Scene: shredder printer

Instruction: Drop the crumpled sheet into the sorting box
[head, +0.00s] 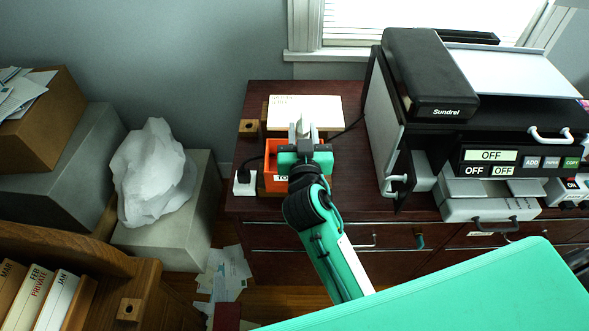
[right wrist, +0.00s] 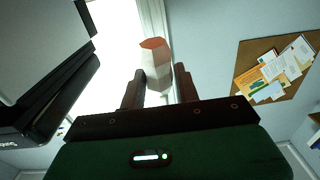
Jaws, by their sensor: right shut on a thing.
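My right gripper (head: 303,130) is shut on a small, pale, faceted piece that looks like the crumpled sheet (right wrist: 156,65). In the right wrist view the piece stands up between the two fingers (right wrist: 160,92), and its far end is tinted orange. In the head view the gripper is over or just beyond an orange open box (head: 272,163), which looks like the sorting box. The box has a partly hidden label on its front, and my gripper and arm cover much of it. I cannot tell the gripper's height above the box. My left gripper is not in view.
A white paper stack (head: 305,110) lies behind the gripper on the dark dresser (head: 345,165). A printer (head: 430,75) stands to the right, a white socket block (head: 245,184) to the left. A large crumpled white bundle (head: 152,175) sits on a grey block. Papers lie on the floor.

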